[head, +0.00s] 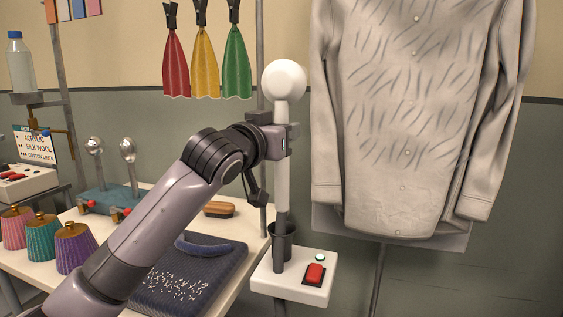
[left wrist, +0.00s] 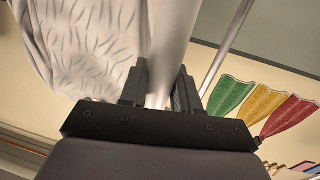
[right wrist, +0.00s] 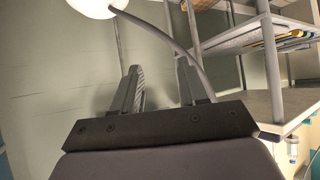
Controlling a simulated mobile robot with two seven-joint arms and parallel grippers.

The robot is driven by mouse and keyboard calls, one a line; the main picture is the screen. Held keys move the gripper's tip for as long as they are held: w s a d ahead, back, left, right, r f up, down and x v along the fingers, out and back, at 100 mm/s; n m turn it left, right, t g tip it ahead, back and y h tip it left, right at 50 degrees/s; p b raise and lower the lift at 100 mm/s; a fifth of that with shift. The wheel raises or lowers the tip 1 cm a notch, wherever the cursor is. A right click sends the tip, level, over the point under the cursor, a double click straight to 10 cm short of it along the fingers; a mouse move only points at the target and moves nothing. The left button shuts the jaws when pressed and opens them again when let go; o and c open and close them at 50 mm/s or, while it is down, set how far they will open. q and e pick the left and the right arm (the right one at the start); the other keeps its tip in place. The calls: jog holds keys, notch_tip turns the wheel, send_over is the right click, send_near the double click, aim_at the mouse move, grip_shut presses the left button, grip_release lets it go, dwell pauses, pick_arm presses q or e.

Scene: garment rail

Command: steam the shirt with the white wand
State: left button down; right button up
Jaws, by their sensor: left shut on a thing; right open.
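The white wand (head: 282,170) stands upright in the head view, with a round white head on top and its dark lower end at a dark cup (head: 283,240) on a white base. My left gripper (head: 286,139) is shut on the wand's shaft below the round head; the wand also shows between the fingers in the left wrist view (left wrist: 166,60). The pale grey shirt (head: 405,120) hangs to the right of the wand, with many dark crease marks over its upper front. My right gripper (right wrist: 160,92) is open and empty; it shows only in the right wrist view.
The white base has a red switch (head: 314,273) and a green light. Red, yellow and green cloths (head: 204,65) hang behind. A shelf (right wrist: 262,40) stands near my right gripper.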

aim_at(282, 63)
pick_arm(q)
notch_tip(282, 63, up, 9)
jog(key=shift+f+p, duration=0.2)
jog(key=shift+p, duration=0.1)
jog(key=shift+r, duration=0.35)
notch_tip(282, 63, up, 2)
jog(key=shift+r+p, duration=0.1)
jog(key=shift+p, duration=1.05)
jog(key=shift+r+p, duration=0.55)
jog(key=shift+p, duration=0.05)
notch_tip(282, 63, up, 6)
jog(key=p, duration=0.5)
jog(key=shift+f+p, duration=0.15)
jog(key=shift+p, duration=0.25)
jog(key=shift+s, duration=0.1)
